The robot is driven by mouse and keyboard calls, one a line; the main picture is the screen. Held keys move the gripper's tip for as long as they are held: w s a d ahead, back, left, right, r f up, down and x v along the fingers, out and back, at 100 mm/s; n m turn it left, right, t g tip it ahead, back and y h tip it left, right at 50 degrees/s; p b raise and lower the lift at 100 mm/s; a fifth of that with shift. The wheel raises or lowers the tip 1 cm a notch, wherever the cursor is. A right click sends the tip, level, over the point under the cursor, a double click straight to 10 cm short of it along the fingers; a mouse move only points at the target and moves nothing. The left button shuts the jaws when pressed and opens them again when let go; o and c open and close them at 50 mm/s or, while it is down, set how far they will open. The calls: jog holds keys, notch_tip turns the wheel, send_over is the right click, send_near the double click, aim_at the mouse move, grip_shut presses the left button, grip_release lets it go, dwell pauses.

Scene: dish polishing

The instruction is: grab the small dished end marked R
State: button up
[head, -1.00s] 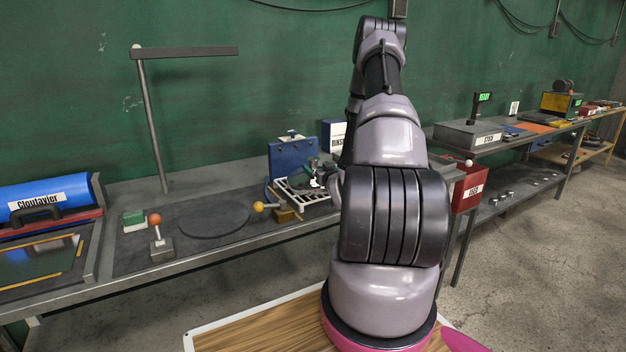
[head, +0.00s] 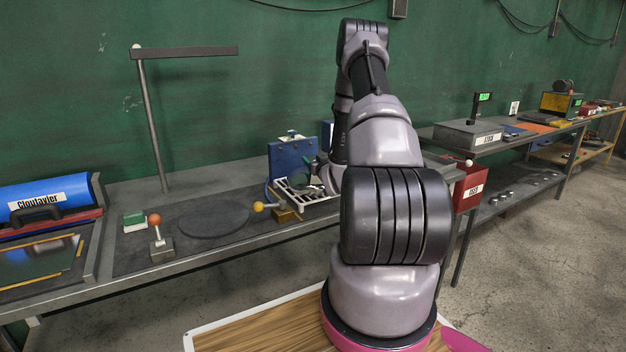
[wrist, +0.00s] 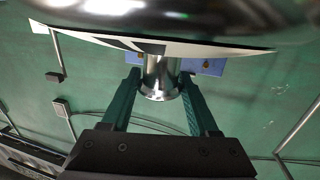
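In the wrist view, a large shiny metal dished piece (wrist: 160,14) fills the top edge, and a short flared metal stem (wrist: 160,78) points down from it. I cannot read an R on it. The two green fingers of my gripper (wrist: 160,88) stand on either side of the stem. They are very close to it, and I cannot tell whether they touch it. In the head view my gripper is mostly hidden behind my arm, near the slatted metal rack (head: 322,205) in front of the blue stand (head: 292,160).
A dark round disc (head: 214,221) lies on the bench left of the rack, beside a yellow-ball lever (head: 258,207) and an orange-ball lever (head: 155,222). A lamp post (head: 152,120) stands behind. A red box (head: 469,190) hangs right of my arm. The green wall is behind.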

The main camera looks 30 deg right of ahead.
grip_shut()
jog(key=shift+r, duration=0.1)
